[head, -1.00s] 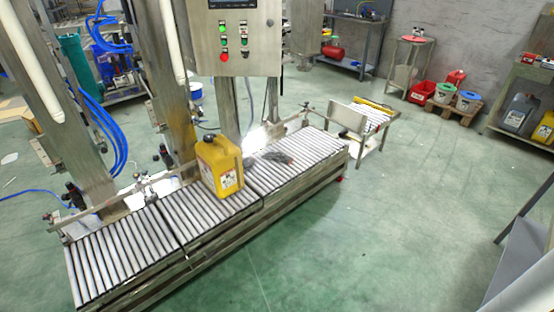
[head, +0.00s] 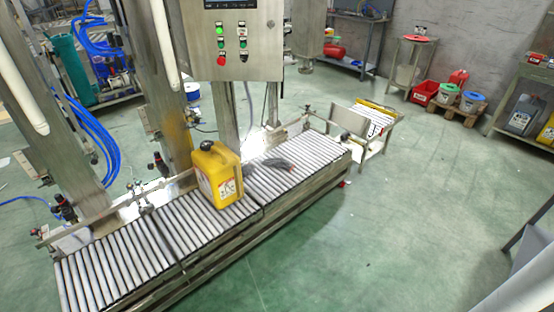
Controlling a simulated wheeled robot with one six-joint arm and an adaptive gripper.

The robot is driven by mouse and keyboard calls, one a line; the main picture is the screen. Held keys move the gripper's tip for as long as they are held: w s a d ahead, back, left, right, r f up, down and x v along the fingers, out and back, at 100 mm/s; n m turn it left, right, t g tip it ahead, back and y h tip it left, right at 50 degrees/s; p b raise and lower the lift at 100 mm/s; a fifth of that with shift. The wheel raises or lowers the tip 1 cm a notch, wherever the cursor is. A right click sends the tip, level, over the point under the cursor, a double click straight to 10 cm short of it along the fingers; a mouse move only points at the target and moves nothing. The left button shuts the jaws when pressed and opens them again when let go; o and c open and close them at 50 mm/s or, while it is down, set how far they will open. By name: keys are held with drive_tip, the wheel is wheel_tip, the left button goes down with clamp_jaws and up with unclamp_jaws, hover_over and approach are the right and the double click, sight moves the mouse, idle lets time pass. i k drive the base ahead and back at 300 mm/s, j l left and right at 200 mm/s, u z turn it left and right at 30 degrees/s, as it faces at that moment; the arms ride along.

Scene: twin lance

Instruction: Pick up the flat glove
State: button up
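My gripper is not in view.
A steel control box (head: 231,40) hangs above and behind the conveyor. Steel posts and a guide rail line its far side. A small side table (head: 370,145) stands beyond its right end. Green floor (head: 370,240) in front and right is open.

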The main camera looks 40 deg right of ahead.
sight(282, 164)
drive_tip(key=i+l, duration=1.75)
drive_tip(key=l, duration=0.2)
drive_tip(key=i+l, duration=0.15)
drive_tip(key=l, duration=0.2)
drive_tip(key=i+l, duration=0.15)
drive_tip(key=l, duration=0.25)
drive_tip(key=i+l, duration=0.2)
drive_tip(key=l, duration=0.15)
drive_tip(key=i+l, duration=0.15)
drive_tip(key=l, duration=0.2)
drive_tip(key=i+l, duration=0.15)
drive_tip(key=l, duration=0.2)
